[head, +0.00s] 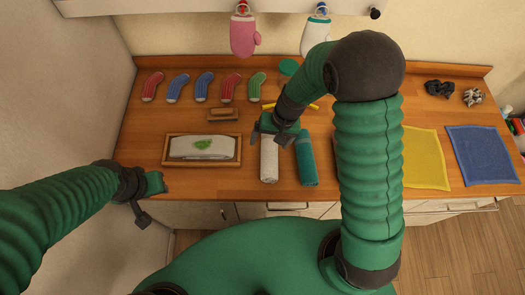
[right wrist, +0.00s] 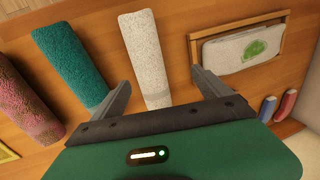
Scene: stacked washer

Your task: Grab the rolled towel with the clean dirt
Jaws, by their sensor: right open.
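A white rolled towel (head: 269,160) lies on the wooden counter, its near end close to the front edge. A teal rolled towel (head: 306,160) lies just right of it. In the right wrist view a pink, brown-patterned rolled towel (right wrist: 28,98) lies beyond the teal one; my arm mostly hides it in the head view. My right gripper (head: 272,132) is open above the far part of the white roll. In the right wrist view the white roll (right wrist: 147,60) shows between its fingers; contact is unclear. My left gripper (head: 150,192) is near the counter's front left edge, holding nothing visible.
A wooden tray (head: 166,150) with a folded, green-marked white cloth stands left of the white roll. Behind it are a small wooden block (head: 223,115) and several coloured socks. Yellow (head: 424,160) and blue (head: 482,155) cloths lie flat at right. Mitts hang above.

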